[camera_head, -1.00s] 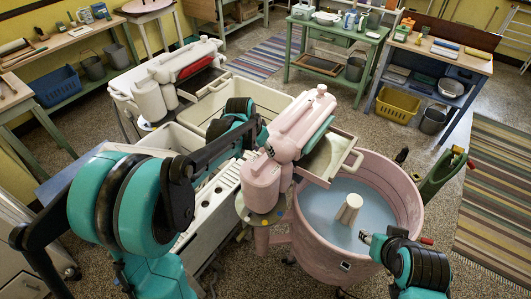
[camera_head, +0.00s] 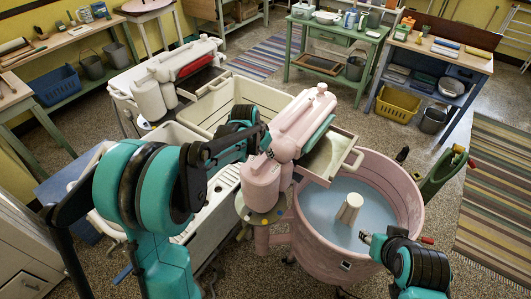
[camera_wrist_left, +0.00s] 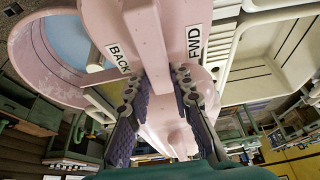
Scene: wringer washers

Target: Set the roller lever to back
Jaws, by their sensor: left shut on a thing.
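The pink wringer head (camera_head: 292,125) stands over the rim of the pink washer tub (camera_head: 375,190). In the left wrist view, a pink bar, apparently the roller lever (camera_wrist_left: 147,42), runs between the BACK label (camera_wrist_left: 119,57) and the FWD label (camera_wrist_left: 194,42). Its upper part is closer to BACK. My left gripper (camera_head: 264,140) is at the near side of the wringer head; its fingers (camera_wrist_left: 160,98) are closed around the bar in the left wrist view.
A second, white washer (camera_head: 150,98) stands behind to the left, with cream tubs (camera_head: 280,97) beside it. A green table (camera_head: 335,40) and a yellow basket (camera_head: 398,104) are at the back.

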